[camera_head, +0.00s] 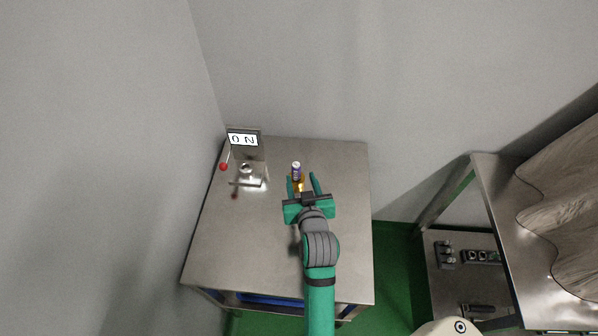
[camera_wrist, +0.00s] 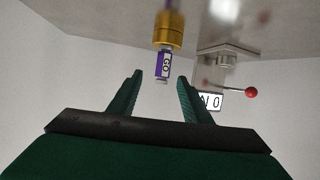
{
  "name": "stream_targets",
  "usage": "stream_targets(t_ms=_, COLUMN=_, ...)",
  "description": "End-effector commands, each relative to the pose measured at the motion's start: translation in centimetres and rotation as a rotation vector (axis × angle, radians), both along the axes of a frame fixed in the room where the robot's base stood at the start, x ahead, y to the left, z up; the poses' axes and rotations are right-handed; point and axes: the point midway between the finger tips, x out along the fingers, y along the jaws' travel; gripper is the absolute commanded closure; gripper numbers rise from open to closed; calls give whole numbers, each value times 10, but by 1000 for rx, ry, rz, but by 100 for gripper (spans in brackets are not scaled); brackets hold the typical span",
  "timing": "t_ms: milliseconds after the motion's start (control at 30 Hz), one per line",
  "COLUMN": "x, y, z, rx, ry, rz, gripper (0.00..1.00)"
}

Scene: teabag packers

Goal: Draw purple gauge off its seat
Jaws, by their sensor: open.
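The purple gauge (camera_head: 296,171) is a small upright cylinder with a pale top near the table's back edge. In the wrist view, which shows the scene upside down, the gauge (camera_wrist: 164,64) has a purple and white "GO" label. A gold collar (camera_wrist: 167,32), which looks like its seat, surrounds its lower end. My gripper (camera_head: 301,177) is open and empty, its fingers pointing at the gauge from the front. In the wrist view the gauge lines up with the gap of my gripper (camera_wrist: 160,76). I cannot tell whether it is between the fingertips.
A metal fixture (camera_head: 248,175) with a red-knobbed lever (camera_head: 223,167) and a "0 N" display (camera_head: 243,140) stands left of the gauge. The steel table (camera_head: 240,240) is otherwise clear. Walls rise behind and left. A shelf unit (camera_head: 490,200) stands right.

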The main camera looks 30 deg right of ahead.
Motion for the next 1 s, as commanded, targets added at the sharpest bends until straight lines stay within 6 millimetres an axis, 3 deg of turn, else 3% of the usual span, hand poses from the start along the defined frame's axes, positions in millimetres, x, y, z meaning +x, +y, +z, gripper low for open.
stream_targets(t_ms=167, x=7, y=-2, z=-2, rx=14, ry=17, rz=6, gripper=55)
stream_targets(t_ms=400, x=37, y=-14, z=-16, rx=15, ry=18, rz=6, gripper=55)
stream_targets(t_ms=667, x=53, y=-20, z=-23, rx=13, ry=19, rz=7, gripper=55)
stream_targets(t_ms=1000, x=92, y=-30, z=-37, rx=13, ry=16, rz=6, gripper=55)
